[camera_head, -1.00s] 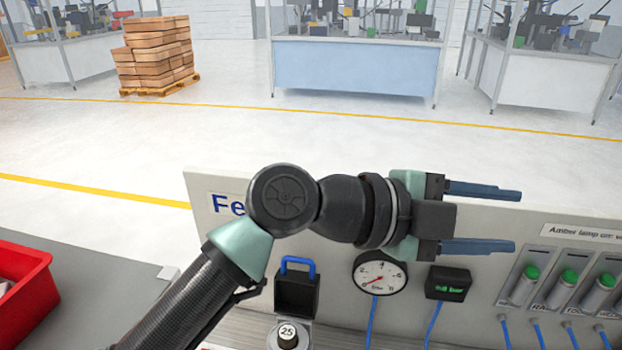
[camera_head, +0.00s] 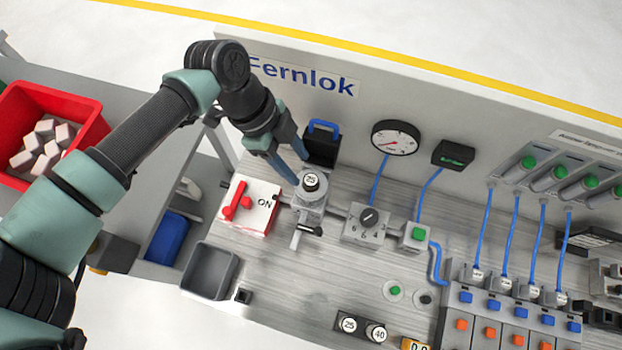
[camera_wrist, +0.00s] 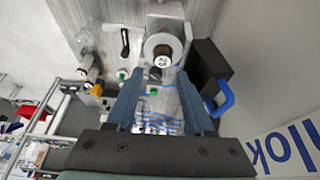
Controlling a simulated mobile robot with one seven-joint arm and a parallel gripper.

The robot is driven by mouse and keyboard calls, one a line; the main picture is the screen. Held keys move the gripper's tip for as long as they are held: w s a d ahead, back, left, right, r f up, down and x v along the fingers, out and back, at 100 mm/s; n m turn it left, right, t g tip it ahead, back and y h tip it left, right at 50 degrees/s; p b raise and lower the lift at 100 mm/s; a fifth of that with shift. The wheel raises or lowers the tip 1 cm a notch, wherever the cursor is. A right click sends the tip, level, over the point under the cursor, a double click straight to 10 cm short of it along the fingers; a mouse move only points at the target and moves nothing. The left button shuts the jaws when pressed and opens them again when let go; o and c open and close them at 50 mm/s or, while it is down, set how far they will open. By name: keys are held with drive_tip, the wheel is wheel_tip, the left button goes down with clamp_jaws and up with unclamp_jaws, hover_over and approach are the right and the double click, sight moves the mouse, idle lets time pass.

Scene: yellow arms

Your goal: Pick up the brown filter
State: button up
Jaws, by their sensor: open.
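A round piece labelled 25 (camera_head: 311,181) sits upright in a grey metal housing (camera_head: 309,197) on the bench. It looks dark in the head view and grey-brown around its white label in the wrist view (camera_wrist: 163,47). No other clearly brown filter shows, so I cannot be sure this is the one. My gripper (camera_head: 300,171) is open and tilted down, just behind and left of this piece. In the wrist view, my empty fingers (camera_wrist: 160,78) point toward the piece, which lies beyond their tips. Two similar labelled pieces, 25 (camera_head: 349,325) and 40 (camera_head: 376,333), stand at the bench front.
A black part with a blue handle (camera_head: 322,146) stands close behind the housing, near my fingers. A red-switch box (camera_head: 249,206) is left of it, a dial block (camera_head: 367,222) right. An empty grey bin (camera_head: 209,270) is at the front left. The back panel (camera_head: 390,95) rises behind.

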sight(310, 180)
drive_tip(key=shift+w+p+x, duration=0.2)
drive_tip(key=shift+p+x, duration=0.9)
drive_tip(key=shift+x, duration=1.95)
drive_tip(key=shift+c, duration=0.3)
clamp_jaws()
